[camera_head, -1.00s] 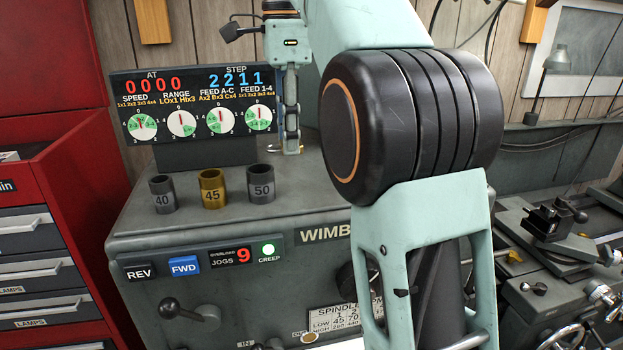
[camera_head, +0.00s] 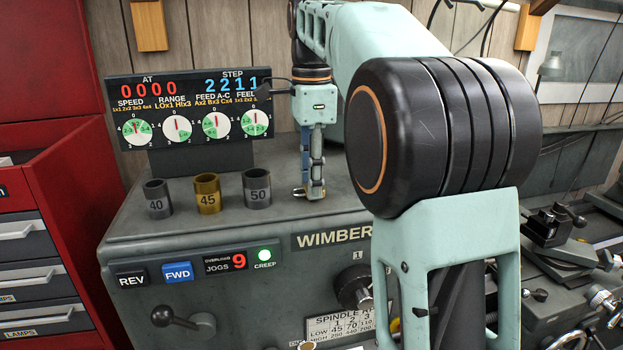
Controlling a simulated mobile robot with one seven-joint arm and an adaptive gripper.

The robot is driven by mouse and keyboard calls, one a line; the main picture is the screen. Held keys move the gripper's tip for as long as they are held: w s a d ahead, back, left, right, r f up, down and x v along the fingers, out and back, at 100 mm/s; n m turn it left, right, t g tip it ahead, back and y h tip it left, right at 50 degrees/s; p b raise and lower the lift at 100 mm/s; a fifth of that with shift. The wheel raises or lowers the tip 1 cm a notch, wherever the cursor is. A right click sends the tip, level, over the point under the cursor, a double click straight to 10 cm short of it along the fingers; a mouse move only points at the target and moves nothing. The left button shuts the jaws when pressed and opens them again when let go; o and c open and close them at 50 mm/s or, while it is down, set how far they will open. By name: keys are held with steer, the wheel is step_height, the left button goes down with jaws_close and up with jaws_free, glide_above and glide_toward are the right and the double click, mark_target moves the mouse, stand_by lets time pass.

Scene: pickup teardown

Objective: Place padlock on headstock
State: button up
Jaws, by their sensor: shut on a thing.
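The grey headstock (camera_head: 225,234) with the "WIMBER" plate fills the middle. My gripper (camera_head: 313,192) points straight down over the right part of its top, right of the cup marked 50.
Cups marked 40 (camera_head: 157,198), 45 (camera_head: 207,193) and 50 (camera_head: 257,186) stand along the headstock top. A display panel (camera_head: 190,112) stands behind them. A red drawer cabinet (camera_head: 55,180) is at the left. My arm hides the headstock's right side.

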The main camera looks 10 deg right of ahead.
steer(key=o, duration=1.2)
steer(key=shift+f, duration=0.1)
steer(key=shift+o, duration=0.2)
step_height(320, 180, up, 12)
steer(key=p, duration=0.4)
